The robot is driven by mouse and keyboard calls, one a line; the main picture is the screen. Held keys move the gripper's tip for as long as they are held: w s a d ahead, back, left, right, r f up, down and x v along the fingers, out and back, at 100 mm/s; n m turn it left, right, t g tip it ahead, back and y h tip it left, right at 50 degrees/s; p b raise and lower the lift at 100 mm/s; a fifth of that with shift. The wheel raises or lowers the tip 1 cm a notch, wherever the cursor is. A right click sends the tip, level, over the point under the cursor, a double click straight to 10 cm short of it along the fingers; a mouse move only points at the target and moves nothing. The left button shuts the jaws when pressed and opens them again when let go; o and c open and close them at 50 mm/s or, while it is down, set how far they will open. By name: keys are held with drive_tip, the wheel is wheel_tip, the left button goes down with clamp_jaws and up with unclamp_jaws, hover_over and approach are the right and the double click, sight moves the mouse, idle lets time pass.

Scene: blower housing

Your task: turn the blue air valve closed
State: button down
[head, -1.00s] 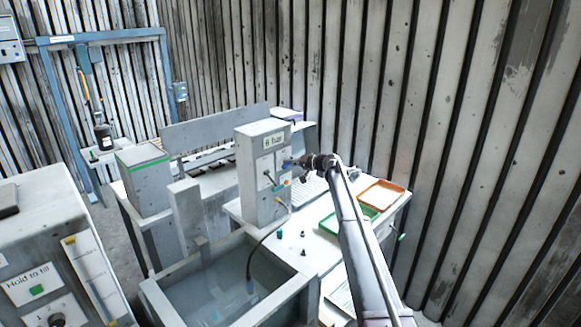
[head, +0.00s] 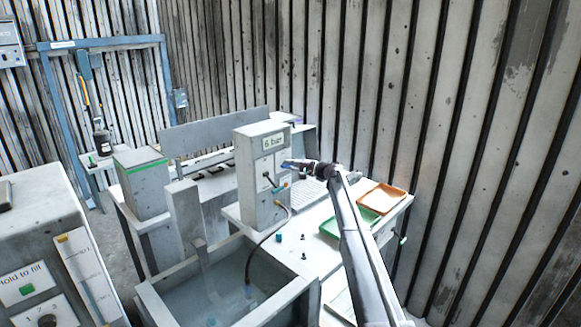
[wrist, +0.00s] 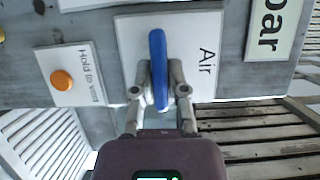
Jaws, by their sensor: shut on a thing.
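The blue air valve (wrist: 158,68) is a flat blue lever on a white plate marked "Air" (wrist: 207,62). In the wrist view the lever stands upright in the picture, at right angles to the line of fingers' closing. My gripper (wrist: 159,92) has one finger on each side of the lever's lower part and is shut on it. In the head view my gripper (head: 290,164) is at the front of the grey box with the "6 bar" label (head: 273,141). There the fingers largely hide the lever.
An orange button (wrist: 62,80) on a "Hold to..." plate is beside the valve. Below the box are an open water tank (head: 215,290), a dark hose (head: 255,250), a green tray (head: 345,222) and an orange tray (head: 382,197). A ribbed wall is behind.

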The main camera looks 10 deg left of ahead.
drive_tip(key=shift+s, duration=0.15)
drive_tip(key=c, duration=0.7)
unclamp_jaws()
drive_tip(key=shift+a, duration=0.1)
drive_tip(key=shift+o, duration=0.2)
drive_tip(key=shift+d, duration=0.5)
drive_tip(key=v, duration=1.1)
drive_tip(key=shift+s, duration=0.15)
